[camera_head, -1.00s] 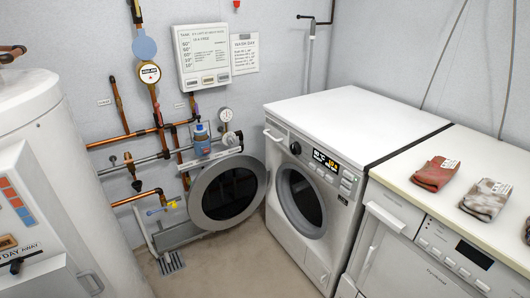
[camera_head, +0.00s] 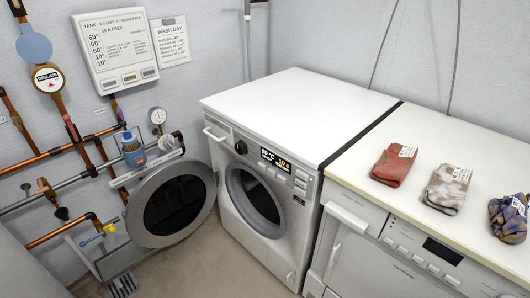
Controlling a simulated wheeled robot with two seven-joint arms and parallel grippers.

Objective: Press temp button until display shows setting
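A white washing machine (camera_head: 270,260) stands in the middle, its front facing lower left. Its lit display (camera_head: 275,160) shows characters that look like a temperature in °C on the left and an orange number on the right; they are too small to read surely. Buttons (camera_head: 302,180) sit right of the display and a dark knob (camera_head: 241,147) sits left of it. I cannot tell which button is the temp button. A round door with dark glass (camera_head: 174,204) stands open at the machine's left. Neither gripper is in view.
A second white machine (camera_head: 375,262) adjoins on the right under a pale counter with a red folded cloth (camera_head: 393,165), a beige patterned one (camera_head: 447,188) and a blue one (camera_head: 509,218). Copper pipes and a tank panel (camera_head: 121,50) with a Wash Day notice (camera_head: 172,40) are on the wall.

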